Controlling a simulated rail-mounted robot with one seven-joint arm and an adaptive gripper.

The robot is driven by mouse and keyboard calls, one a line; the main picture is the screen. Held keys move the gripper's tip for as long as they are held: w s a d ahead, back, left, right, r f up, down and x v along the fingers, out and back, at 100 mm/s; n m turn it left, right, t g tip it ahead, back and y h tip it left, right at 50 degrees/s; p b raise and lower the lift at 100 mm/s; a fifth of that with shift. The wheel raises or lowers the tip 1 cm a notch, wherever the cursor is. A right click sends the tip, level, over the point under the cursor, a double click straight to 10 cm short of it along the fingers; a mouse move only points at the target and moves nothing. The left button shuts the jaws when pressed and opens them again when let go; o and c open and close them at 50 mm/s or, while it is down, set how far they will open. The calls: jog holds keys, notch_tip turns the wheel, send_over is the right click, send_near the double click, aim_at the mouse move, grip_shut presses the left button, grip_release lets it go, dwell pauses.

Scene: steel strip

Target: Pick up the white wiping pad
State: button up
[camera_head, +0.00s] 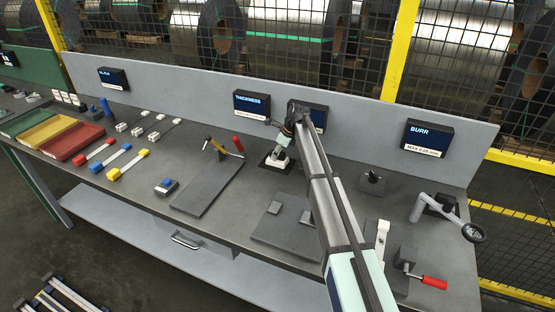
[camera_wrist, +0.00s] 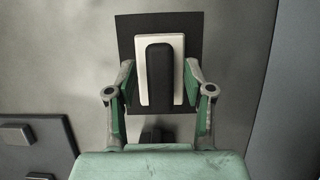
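The white wiping pad (camera_wrist: 143,72) has a black upright handle (camera_wrist: 160,75) along its middle. It lies on a dark square mat (camera_wrist: 190,22) in the wrist view. In the head view the pad (camera_head: 275,162) shows as a small pale shape on the bench, partly covered by my gripper (camera_head: 281,148). In the wrist view my gripper (camera_wrist: 160,80) is open, with one finger on each side of the pad and handle. Gaps show between the fingers and the handle. The exact height of the fingertips above the pad is hard to tell.
A dark plate with grey blocks (camera_head: 274,208) lies in front of the pad, and a plate with a yellow-and-red lever tool (camera_head: 212,178) stands to its left. The bench's back panel (camera_head: 352,140) with display boxes (camera_head: 252,106) rises close behind the pad.

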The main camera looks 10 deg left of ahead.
grip_shut()
jog(key=shift+r, duration=0.15)
notch_tip(320, 180, up, 20)
jog(key=b, duration=0.5)
jog(key=shift+c, duration=1.5)
grip_release()
grip_shut()
